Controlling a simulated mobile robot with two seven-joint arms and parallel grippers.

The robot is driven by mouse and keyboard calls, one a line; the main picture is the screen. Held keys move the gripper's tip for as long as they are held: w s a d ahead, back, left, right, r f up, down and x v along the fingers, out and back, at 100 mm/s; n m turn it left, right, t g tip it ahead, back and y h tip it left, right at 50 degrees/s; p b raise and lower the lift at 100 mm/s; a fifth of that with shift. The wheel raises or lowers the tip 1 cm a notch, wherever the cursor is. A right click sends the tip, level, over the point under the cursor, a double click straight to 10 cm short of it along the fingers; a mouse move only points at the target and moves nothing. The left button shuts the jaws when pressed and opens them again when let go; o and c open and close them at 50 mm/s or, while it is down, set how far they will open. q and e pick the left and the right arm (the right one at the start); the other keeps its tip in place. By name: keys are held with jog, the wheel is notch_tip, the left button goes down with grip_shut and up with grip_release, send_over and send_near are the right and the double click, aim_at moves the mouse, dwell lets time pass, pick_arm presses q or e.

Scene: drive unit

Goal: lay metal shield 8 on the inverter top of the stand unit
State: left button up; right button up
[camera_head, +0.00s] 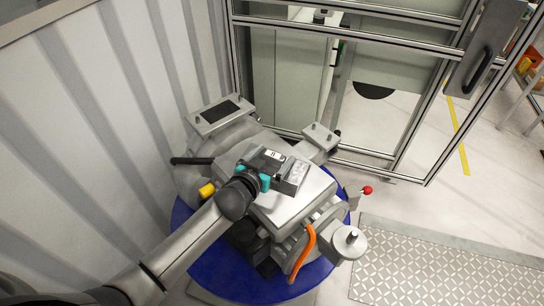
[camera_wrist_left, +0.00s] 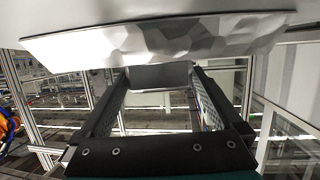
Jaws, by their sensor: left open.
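A drive unit with grey castings stands on a round blue base (camera_head: 225,278) in the head view. A flat, light metal plate (camera_head: 286,211), apparently the metal shield, lies on top of the unit; I cannot read a number on it. The inverter top beneath it is hidden. My left gripper (camera_head: 297,175) is over the plate's far part, with its jaws apart. In the left wrist view, a broad faceted metal plate (camera_wrist_left: 160,42) spans the top of the picture. A small grey block (camera_wrist_left: 160,76) shows between the open fingers; contact is unclear. My right gripper is out of view.
A ribbed grey wall (camera_head: 90,120) is close on the left. A metal-framed guard door (camera_head: 400,100) stands behind the unit. A tread-plate floor (camera_head: 440,265) is clear at lower right.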

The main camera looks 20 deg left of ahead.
pick_arm(q)
jog(key=shift+r, duration=0.1)
jog(key=p+v, duration=0.1)
jog(key=v, duration=1.1)
